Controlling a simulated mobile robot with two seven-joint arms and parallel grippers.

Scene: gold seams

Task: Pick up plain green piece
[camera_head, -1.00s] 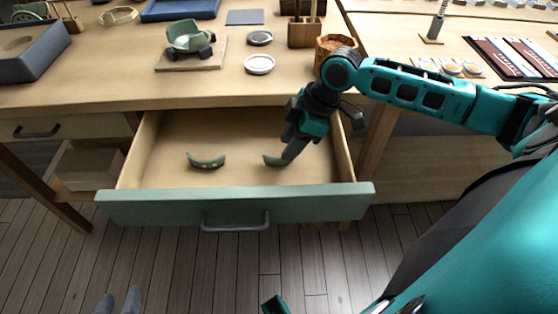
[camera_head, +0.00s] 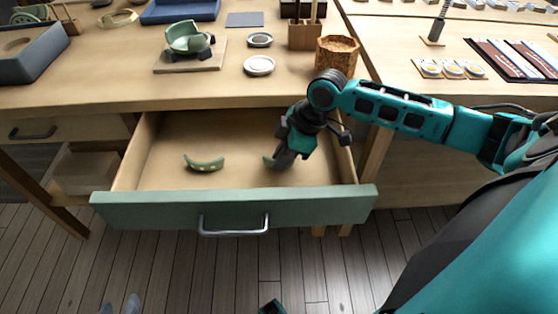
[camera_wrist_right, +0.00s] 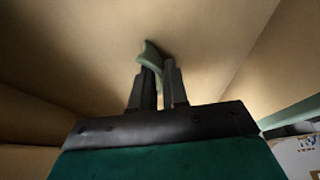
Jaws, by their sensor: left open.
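The plain green piece (camera_head: 268,162) is a small curved piece on the floor of the open drawer, at the right. My right gripper (camera_head: 279,164) reaches down into the drawer and hides part of it. In the right wrist view the piece (camera_wrist_right: 150,54) sticks out past the fingertips (camera_wrist_right: 160,70), its near end between them. The fingers are close together and look shut on it. It seems still low at the drawer floor.
Another curved green piece with light spots (camera_head: 204,163) lies in the drawer's left half. The drawer's green front (camera_head: 235,207) and side walls surround the gripper. On the table above stand a green cup-like object (camera_head: 188,38), a white dish (camera_head: 258,65) and a cork-coloured pot (camera_head: 337,53).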

